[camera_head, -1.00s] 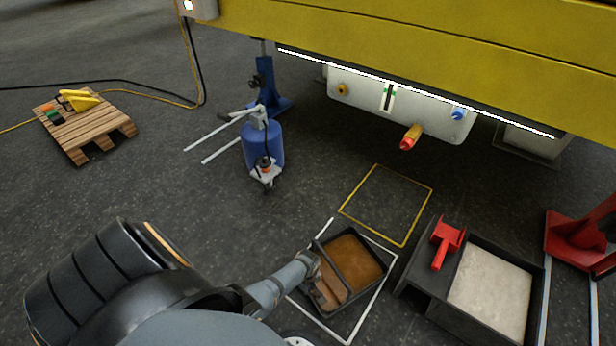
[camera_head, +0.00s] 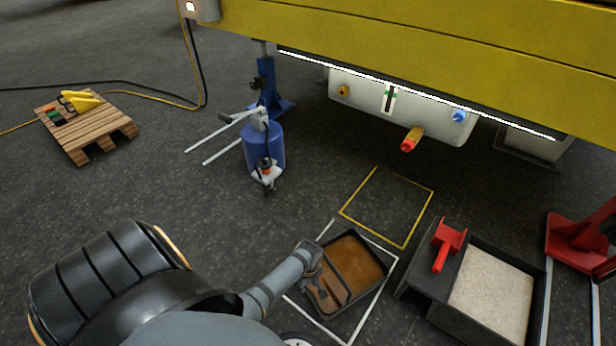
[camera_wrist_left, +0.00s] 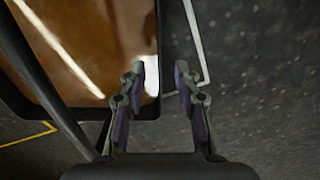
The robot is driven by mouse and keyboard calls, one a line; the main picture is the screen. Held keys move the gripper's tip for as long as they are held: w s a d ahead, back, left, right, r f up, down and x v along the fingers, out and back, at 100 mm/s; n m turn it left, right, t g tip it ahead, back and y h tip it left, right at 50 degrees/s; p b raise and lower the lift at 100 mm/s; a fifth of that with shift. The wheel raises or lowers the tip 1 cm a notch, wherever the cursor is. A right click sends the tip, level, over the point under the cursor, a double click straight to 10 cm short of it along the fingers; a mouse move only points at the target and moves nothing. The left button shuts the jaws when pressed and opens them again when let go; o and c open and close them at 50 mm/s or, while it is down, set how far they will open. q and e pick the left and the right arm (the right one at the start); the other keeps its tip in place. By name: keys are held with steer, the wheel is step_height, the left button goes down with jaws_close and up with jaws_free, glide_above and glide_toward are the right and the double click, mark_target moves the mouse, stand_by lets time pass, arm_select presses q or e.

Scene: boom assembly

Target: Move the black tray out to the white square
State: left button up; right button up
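The black tray (camera_head: 384,281) holds brown liquid and sits on the floor inside the white square outline (camera_head: 374,307). A bar-like handle crosses the tray's near left part. My left gripper (camera_head: 316,268) is at the tray's left end. In the left wrist view the fingers of my left gripper (camera_wrist_left: 160,72) are apart, with the black tray's wall (camera_wrist_left: 158,45) between them. One finger is over the tray and the other is outside it, with visible gaps. My right gripper is not in view.
A yellow square outline (camera_head: 404,246) lies empty just beyond. A black bin (camera_head: 421,290) with pale granules and a red scoop (camera_head: 447,240) stands to the right. A blue pump cart (camera_head: 263,147), a wooden pallet (camera_head: 94,131) and the yellow boom (camera_head: 420,35) are farther back.

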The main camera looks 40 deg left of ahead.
arm_select(q)
step_height(320, 180, up, 5)
steer(key=shift+r, duration=0.2)
stand_by(0.5)
